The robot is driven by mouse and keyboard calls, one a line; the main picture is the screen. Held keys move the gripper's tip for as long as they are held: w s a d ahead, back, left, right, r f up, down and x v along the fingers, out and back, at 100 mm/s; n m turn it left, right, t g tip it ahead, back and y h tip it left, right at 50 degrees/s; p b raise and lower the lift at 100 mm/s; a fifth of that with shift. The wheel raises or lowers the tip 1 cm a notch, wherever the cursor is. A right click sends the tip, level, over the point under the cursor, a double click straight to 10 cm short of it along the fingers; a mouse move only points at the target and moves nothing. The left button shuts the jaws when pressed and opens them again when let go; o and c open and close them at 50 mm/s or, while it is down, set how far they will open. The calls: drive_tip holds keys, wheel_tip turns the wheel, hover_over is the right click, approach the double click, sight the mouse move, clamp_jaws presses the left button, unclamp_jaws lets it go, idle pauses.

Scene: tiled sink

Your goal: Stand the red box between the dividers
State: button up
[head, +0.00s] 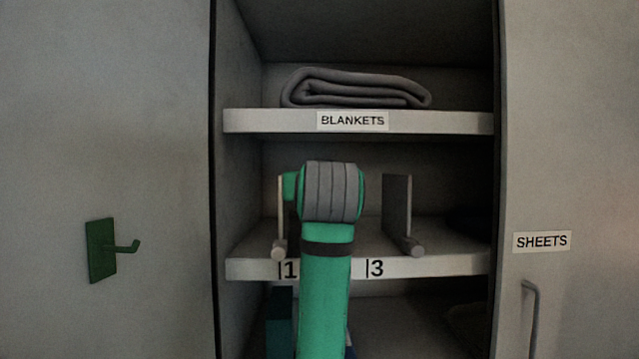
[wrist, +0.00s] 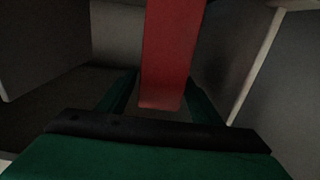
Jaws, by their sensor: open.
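The red box (wrist: 166,55) shows in the wrist view as a tall red face running out of the top of the picture. Its near end lies between the two green fingers of my gripper (wrist: 163,92), which are apart. I cannot tell whether they touch it. A grey panel stands on each side of it, the left one (wrist: 45,50) and the right one (wrist: 258,70) with a pale edge. In the head view the left divider (head: 281,208) and right divider (head: 398,207) stand on the middle shelf (head: 436,266). My arm hides the box and gripper there.
A folded grey blanket (head: 355,88) lies on the upper shelf (head: 450,122), just above my arm. A green hook (head: 103,250) is on the left panel, and a handle (head: 531,315) on the right door.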

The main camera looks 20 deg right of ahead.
drive_tip(key=v, duration=0.7)
drive_tip(key=shift+s, duration=0.25)
drive_tip(key=shift+w, duration=0.1)
